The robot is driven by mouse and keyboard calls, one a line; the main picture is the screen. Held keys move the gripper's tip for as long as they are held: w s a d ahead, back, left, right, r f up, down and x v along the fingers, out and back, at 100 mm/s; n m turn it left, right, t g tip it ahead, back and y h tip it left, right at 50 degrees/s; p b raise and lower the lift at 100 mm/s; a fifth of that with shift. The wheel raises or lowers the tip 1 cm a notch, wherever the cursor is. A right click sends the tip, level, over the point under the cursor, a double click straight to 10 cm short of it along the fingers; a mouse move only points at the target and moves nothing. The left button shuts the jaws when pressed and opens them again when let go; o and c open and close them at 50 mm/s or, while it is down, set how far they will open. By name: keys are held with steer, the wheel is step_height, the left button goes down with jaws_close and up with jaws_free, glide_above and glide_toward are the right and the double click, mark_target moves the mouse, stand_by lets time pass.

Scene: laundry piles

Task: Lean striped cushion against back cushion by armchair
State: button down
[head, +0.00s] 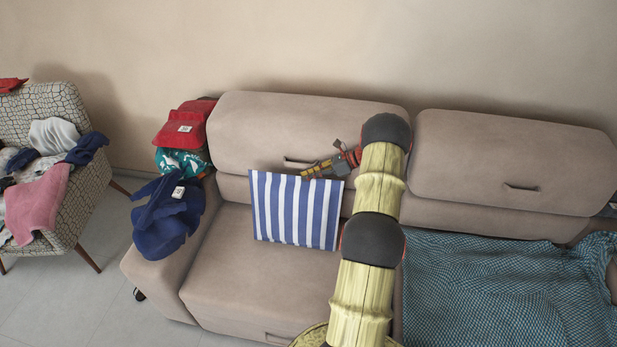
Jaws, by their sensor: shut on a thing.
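The blue-and-white striped cushion (296,211) is upright over the left seat of the beige sofa. My gripper (312,172) is shut on its top edge, right of the middle; the fingertips are small in this view. Behind the cushion is the left back cushion (300,125) of the sofa, the one nearer the armchair (92,187). I cannot tell whether the striped cushion touches the back or the seat (260,290). My arm hides part of the sofa to the right of the striped cushion.
Clothes, including a pink one (38,205), lie on the armchair at far left. Red (185,128), teal (180,162) and dark blue (165,222) clothes hang over the sofa's left arm. A blue checked blanket (500,290) covers the right seat. The left seat's front is clear.

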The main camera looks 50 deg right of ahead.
steer(key=c, duration=1.9)
jaws_free()
steer(key=v, duration=1.2)
